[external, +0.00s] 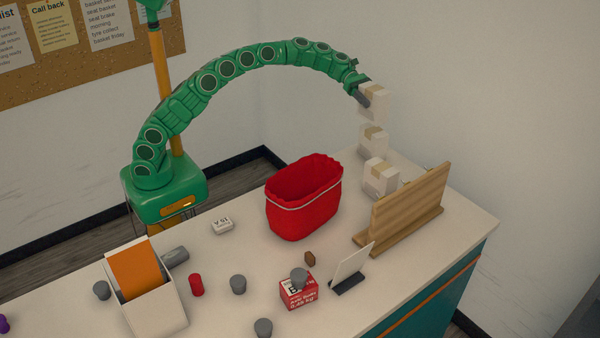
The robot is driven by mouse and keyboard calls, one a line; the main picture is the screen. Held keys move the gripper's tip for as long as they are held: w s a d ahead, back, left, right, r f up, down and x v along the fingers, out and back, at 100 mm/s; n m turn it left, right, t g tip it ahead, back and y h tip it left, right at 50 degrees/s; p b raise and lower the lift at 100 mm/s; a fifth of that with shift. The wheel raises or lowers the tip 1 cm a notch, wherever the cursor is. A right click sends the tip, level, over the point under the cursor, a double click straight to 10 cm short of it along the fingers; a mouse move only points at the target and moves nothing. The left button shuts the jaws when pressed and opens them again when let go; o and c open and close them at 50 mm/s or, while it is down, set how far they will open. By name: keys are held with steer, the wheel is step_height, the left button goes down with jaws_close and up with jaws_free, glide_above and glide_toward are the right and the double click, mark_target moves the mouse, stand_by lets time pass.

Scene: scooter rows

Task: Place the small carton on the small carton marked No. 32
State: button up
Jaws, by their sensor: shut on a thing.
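My gripper (364,97) is at the end of the green arm, high over the far right of the counter. It is shut on a small whitish carton (376,105) with a tan tape strip. Below it is a similar small carton (374,141), and lower still another one (380,177) near the counter top. The three are roughly in a column.
A wooden stand (408,208) is close beside the lowest carton. A red bag (304,200) stands mid-counter.

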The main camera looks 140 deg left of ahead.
steer(key=shift+w+a+f, duration=0.3)
steer(key=shift+a+f, duration=0.25)
steer(key=shift+f, duration=0.1)
steer(key=shift+w+a+f, duration=0.1)
steer(key=shift+f, duration=1.65)
steer(key=o, duration=1.2)
steer(key=shift+f, duration=0.1)
